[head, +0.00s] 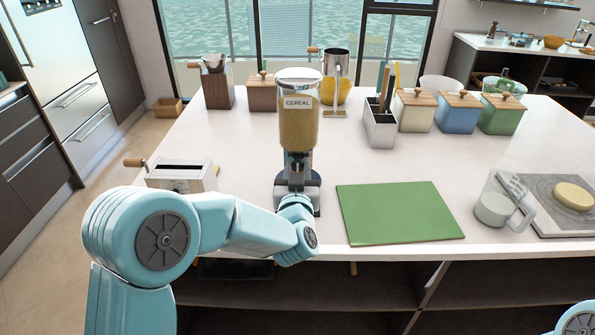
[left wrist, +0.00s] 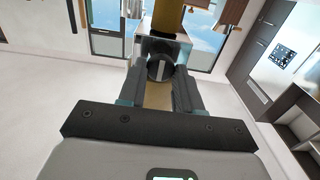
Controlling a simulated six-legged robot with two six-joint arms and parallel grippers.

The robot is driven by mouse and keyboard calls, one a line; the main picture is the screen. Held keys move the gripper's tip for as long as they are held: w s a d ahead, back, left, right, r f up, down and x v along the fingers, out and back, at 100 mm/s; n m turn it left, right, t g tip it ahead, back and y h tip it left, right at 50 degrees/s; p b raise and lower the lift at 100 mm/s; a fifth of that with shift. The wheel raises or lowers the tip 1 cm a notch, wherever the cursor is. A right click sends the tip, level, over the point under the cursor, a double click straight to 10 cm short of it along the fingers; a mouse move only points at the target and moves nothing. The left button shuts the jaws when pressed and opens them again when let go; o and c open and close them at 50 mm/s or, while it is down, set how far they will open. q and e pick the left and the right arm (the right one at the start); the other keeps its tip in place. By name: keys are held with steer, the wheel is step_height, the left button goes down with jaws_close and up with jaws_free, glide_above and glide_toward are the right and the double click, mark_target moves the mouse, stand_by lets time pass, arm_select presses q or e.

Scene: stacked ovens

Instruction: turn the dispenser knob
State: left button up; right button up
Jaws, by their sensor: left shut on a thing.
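The cereal dispenser (head: 298,120) stands upright near the front of the white counter, with a clear container of cereal on a metal base. In the left wrist view, the dark round dispenser knob (left wrist: 160,66) has a lighter, near-upright bar across its face. The cereal-filled part (left wrist: 168,20) shows above it, cut by the frame edge. My left gripper (left wrist: 160,82) is shut on the knob, with one finger on each side. In the head view, my left wrist covers the fingertips and the knob in front of the dispenser base. My right gripper is out of view.
A green board (head: 400,212) lies right of the dispenser. A mug-like jug (head: 494,209) stands farther right. A crank-handled box (head: 182,174) is at left. Wooden-lidded canisters (head: 457,113) and a utensil holder (head: 379,128) stand behind. Bare counter surrounds the dispenser.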

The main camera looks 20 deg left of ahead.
arm_select(q)
steer(key=m, duration=0.8)
steer(key=shift+d+m, duration=0.1)
steer(key=shift+m, duration=0.2)
steer(key=m+p, duration=0.1)
steer(key=m, duration=0.3)
steer(key=m+p, duration=0.1)
steer(key=m, duration=0.4)
steer(key=shift+f, duration=0.1)
stand_by(0.3)
steer(key=o, duration=1)
